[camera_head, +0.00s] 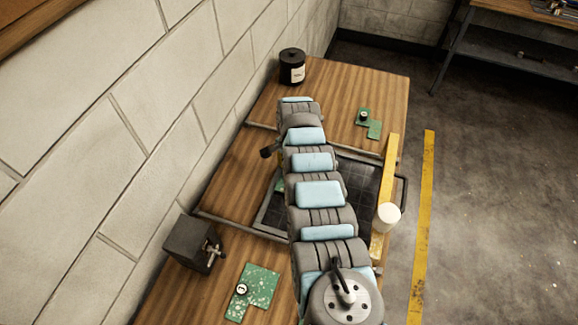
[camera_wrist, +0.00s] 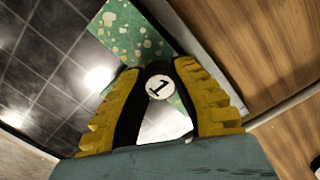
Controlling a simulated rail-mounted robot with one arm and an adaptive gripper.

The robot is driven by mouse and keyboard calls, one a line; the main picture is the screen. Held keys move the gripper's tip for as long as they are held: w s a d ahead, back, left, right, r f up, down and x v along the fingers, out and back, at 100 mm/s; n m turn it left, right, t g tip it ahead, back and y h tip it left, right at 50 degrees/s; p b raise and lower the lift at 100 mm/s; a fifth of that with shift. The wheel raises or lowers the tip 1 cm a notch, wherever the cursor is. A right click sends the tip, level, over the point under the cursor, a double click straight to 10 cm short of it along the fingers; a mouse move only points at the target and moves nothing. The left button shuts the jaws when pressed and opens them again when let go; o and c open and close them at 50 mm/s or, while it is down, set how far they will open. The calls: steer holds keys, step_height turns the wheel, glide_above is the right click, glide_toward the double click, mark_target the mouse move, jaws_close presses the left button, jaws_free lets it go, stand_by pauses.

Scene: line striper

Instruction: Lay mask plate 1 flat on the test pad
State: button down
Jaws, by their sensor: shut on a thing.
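Mask plate 1 (camera_wrist: 128,30) is a green speckled plate with a black knob marked "1" (camera_wrist: 160,87). My gripper (camera_wrist: 157,74) has yellow ridged fingers shut on that knob. Behind the plate in the wrist view is a dark, gridded, glossy surface (camera_wrist: 40,62), which looks like the test pad. I cannot tell whether the plate touches it or hangs above it. In the head view the dark pad (camera_head: 359,182) lies in a grey frame, partly covered by my arm. My gripper is hidden there; a small green patch (camera_head: 279,184) shows left of the arm.
A speckled green plate with a knob (camera_head: 262,283) lies on the near wooden top, beside a dark grey block (camera_head: 190,242). Another green plate (camera_head: 374,129) and a black jar (camera_head: 292,66) are on the far top. A white cylinder (camera_head: 387,216) stands at the pad's right edge.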

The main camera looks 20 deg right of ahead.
steer(key=shift+f+b, duration=0.45)
steer(key=shift+f, duration=0.2)
steer(key=shift+f, duration=0.2)
stand_by(0.3)
steer(key=shift+f+b, duration=0.2)
steer(key=shift+b, duration=0.1)
steer(key=shift+c, duration=2.4)
jaws_free()
steer(key=shift+r, duration=0.15)
